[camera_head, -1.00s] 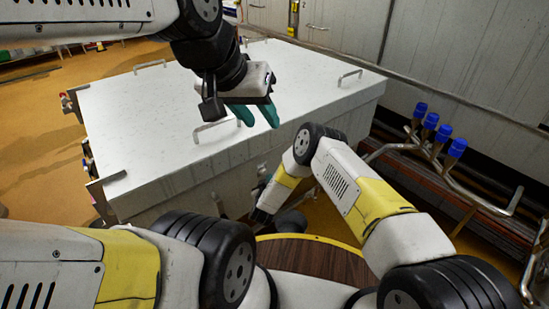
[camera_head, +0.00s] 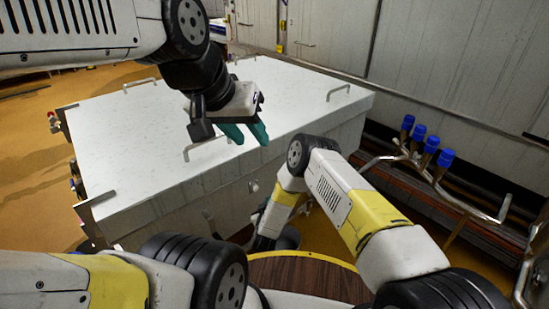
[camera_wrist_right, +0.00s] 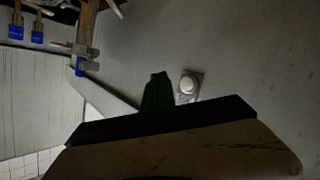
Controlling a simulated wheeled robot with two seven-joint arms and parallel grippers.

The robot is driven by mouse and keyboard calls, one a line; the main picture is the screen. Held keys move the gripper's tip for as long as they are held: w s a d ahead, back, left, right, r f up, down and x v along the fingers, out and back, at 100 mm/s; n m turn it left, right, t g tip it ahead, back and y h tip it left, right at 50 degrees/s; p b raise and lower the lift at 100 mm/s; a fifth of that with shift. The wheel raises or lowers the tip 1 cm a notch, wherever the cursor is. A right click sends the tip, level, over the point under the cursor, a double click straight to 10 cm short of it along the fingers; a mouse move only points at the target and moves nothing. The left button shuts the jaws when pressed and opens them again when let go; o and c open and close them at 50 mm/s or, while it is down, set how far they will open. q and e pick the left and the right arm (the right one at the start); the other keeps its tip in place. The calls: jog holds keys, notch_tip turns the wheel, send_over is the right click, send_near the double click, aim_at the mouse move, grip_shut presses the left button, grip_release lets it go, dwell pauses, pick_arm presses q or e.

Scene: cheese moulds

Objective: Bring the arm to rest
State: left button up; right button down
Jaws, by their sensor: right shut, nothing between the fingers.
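My left gripper (camera_head: 246,133), with teal fingers, hangs over the white lidded vat (camera_head: 300,102) in the head view. Its two fingertips show apart, with nothing seen between them. My right arm bends down in front of the vat, and its fingers are hidden in the head view. In the right wrist view, my right gripper (camera_wrist_right: 157,90) shows as dark green fingers, shut and empty. It faces a grey surface close to a round pale knob (camera_wrist_right: 188,84); I cannot tell whether it touches anything.
The vat lid has several metal handles (camera_head: 338,92). A pipe rack (camera_head: 475,202) with several blue caps (camera_head: 432,144) stands to the right by the wall. Open tan floor (camera_head: 30,190) lies at the left.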

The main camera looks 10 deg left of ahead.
jog(key=w+d+r+g+y, duration=0.1)
jog(key=w+d+r, duration=0.15)
jog(key=r, duration=0.75)
jog(key=w+d+r+m+g+y, duration=0.1)
jog(key=w+r, duration=0.2)
jog(key=r, duration=0.6)
jog(key=w+d+r+g, duration=0.1)
jog(key=w+r, duration=0.2)
jog(key=r, duration=0.7)
jog(key=s+d+r+g, duration=0.1)
jog(key=s+d+r, duration=0.15)
jog(key=r, duration=0.25)
jog(key=s+d+r, duration=0.1)
jog(key=d+r, duration=0.3)
jog(key=r, duration=0.1)
jog(key=s+d+r+m+g, duration=0.2)
jog(key=s+d+r+m, duration=0.1)
jog(key=s+d+r, duration=1.05)
jog(key=s+d+f+m+g+h, duration=0.1)
jog(key=s+d, duration=0.3)
jog(key=s, duration=0.7)
jog(key=s+d+m+g+h, duration=0.1)
jog(key=s+d, duration=0.2)
jog(key=s, duration=0.8)
jog(key=shift+s+d+f+m, duration=0.3)
jog(key=shift+d+f, duration=0.05)
jog(key=shift+f, duration=0.05)
jog(key=shift+a, duration=0.1)
